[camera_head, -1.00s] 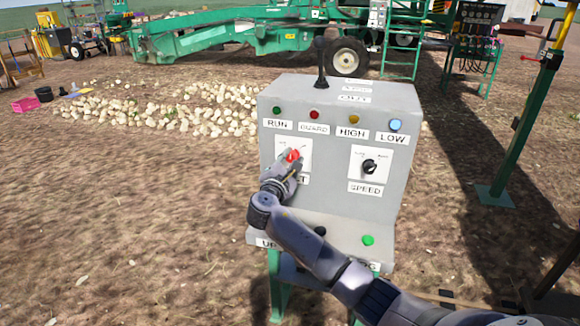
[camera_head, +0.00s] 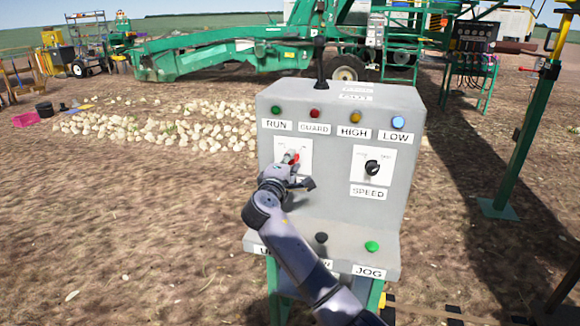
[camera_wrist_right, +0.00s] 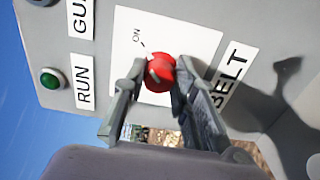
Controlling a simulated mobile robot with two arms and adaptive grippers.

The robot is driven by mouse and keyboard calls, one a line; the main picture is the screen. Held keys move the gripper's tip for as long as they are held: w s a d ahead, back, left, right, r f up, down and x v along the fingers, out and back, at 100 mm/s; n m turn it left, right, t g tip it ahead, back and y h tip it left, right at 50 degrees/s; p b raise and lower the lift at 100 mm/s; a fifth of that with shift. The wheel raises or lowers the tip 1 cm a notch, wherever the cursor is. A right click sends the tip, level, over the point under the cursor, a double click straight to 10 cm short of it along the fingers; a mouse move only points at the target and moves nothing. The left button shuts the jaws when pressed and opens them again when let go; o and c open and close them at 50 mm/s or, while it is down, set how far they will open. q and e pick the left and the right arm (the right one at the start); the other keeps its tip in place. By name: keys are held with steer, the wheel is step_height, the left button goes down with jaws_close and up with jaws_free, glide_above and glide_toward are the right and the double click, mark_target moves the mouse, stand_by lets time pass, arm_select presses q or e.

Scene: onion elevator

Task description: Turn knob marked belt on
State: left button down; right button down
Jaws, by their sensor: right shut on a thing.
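The red belt knob (camera_head: 295,158) sits on a white plate at the left of the grey control box's front face. In the right wrist view the red knob (camera_wrist_right: 157,76) has a white mark, with "ON" (camera_wrist_right: 138,36) printed on the plate near it and "BELT" (camera_wrist_right: 230,74) beside the plate. My right gripper (camera_wrist_right: 160,68) is shut on the knob, one finger on each side. In the head view my right gripper (camera_head: 290,160) covers part of the knob and the BELT label. My left gripper is not in view.
The grey box (camera_head: 325,210) also bears a black SPEED knob (camera_head: 372,168), lamps along its top and a green JOG button (camera_head: 372,246) on its lower ledge. A black lever (camera_head: 320,60) stands on top. A green post (camera_head: 520,140) rises at the right.

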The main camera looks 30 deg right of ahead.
steer(key=shift+f, duration=0.15)
stand_by(0.3)
steer(key=c, duration=1.3)
jaws_free()
steer(key=v, duration=1.2)
steer(key=shift+s, duration=0.1)
